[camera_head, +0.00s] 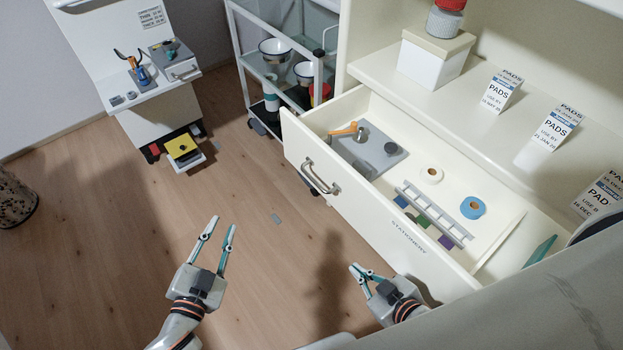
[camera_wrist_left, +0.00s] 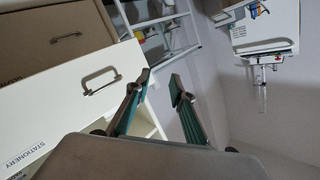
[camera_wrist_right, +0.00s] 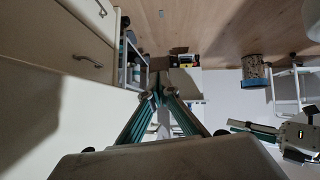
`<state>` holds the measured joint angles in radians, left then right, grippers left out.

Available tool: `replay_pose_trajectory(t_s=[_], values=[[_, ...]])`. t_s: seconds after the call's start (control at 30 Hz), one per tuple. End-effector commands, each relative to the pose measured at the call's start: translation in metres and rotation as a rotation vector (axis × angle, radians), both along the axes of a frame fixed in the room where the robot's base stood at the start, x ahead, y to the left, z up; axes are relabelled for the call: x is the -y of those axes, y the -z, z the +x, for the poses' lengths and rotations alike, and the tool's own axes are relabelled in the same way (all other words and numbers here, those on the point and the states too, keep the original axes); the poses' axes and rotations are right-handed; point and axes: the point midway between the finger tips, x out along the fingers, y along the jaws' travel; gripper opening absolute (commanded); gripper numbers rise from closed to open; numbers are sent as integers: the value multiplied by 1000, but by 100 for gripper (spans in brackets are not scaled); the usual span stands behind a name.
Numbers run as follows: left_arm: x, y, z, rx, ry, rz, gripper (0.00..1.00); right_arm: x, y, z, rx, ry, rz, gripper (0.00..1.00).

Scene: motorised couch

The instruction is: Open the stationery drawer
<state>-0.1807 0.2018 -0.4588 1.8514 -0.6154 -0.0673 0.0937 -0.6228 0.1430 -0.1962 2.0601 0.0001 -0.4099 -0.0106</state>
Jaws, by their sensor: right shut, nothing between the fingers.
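The stationery drawer (camera_head: 352,208) is pulled out of the cream cabinet, so its inside shows in the head view. Its front has a metal bar handle (camera_head: 320,178) and a "STATIONERY" label (camera_head: 409,238). In the left wrist view the drawer front (camera_wrist_left: 70,125) and its handle (camera_wrist_left: 102,82) show at the left. My left gripper (camera_head: 221,225) is open and empty over the floor, apart from the handle. My right gripper (camera_head: 356,268) is shut and empty, in front of the drawer front near the label and clear of the handle.
Inside the drawer are a grey plate (camera_head: 395,160) with an orange-handled part, a white tape roll (camera_head: 431,175), a blue roll (camera_head: 473,207) and a white rack (camera_head: 434,214). A wheeled trolley (camera_head: 285,75) stands behind the drawer. The wooden floor at left is mostly clear.

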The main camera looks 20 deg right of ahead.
Motion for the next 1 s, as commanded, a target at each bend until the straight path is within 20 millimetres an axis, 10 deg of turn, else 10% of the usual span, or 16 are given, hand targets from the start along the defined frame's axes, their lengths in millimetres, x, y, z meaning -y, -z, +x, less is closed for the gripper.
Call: replay_pose_trajectory(t_s=[0.2, 0.4, 1.0], values=[[93, -45, 35, 332, 313, 190, 23, 0, 2, 5, 10, -1, -1, 0], [155, -46, 40, 564, 607, 424, 23, 0, 5, 5, 11, -2, -2, 0], [203, -8, 56, 708, 870, 705, 23, 1, 8, 9, 19, -11, -9, 0]])
